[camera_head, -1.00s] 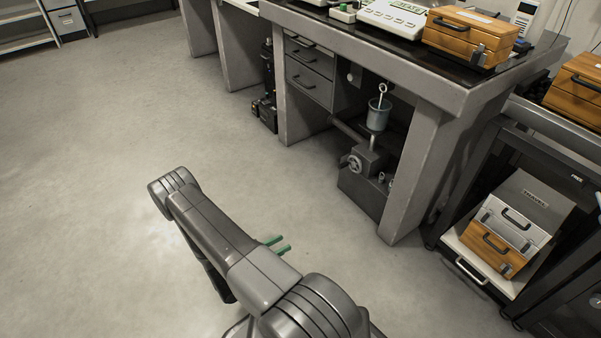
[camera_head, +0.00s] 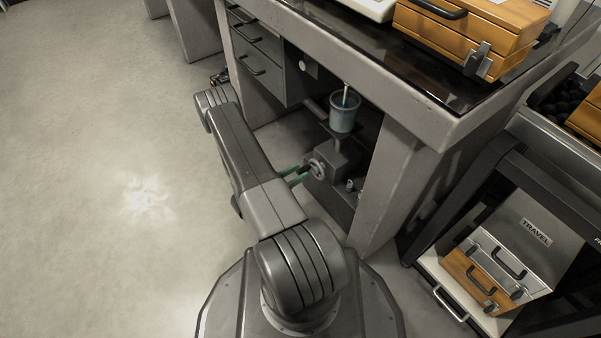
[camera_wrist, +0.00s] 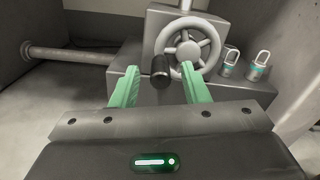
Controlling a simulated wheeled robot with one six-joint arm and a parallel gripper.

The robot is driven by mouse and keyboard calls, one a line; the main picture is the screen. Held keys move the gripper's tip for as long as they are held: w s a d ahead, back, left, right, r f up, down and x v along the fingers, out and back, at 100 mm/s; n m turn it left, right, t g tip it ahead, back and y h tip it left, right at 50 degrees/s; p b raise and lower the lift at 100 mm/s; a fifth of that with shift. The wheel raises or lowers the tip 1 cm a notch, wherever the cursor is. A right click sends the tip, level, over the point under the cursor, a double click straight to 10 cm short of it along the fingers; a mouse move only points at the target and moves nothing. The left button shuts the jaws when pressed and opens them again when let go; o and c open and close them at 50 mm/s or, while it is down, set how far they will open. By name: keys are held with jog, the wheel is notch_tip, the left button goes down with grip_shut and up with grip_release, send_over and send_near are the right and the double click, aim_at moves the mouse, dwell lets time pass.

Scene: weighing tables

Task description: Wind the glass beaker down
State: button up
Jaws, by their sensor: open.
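The glass beaker (camera_head: 345,113) stands upright on a small platform above a grey jack housing (camera_head: 333,160), under the stone table. A rod stands up in it. The beaker is out of the wrist view. The jack's spoked handwheel (camera_head: 317,167) is on the housing's near side; it also shows in the wrist view (camera_wrist: 206,46). The wheel's dark crank knob (camera_wrist: 161,71) sticks out toward me at its lower left. My gripper (camera_head: 294,176) has green fingers, open. In the wrist view my gripper (camera_wrist: 160,85) has its fingers either side of the knob; I cannot tell whether they touch it.
Two small padlock-like weights (camera_wrist: 230,63) sit right of the wheel. A pipe (camera_wrist: 68,55) runs to the left. The stone table's leg (camera_head: 390,185) stands close on the right. A trolley with cases (camera_head: 495,266) is further right. Open floor (camera_head: 90,150) lies left.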

jog(key=shift+x, duration=0.85)
grip_shut()
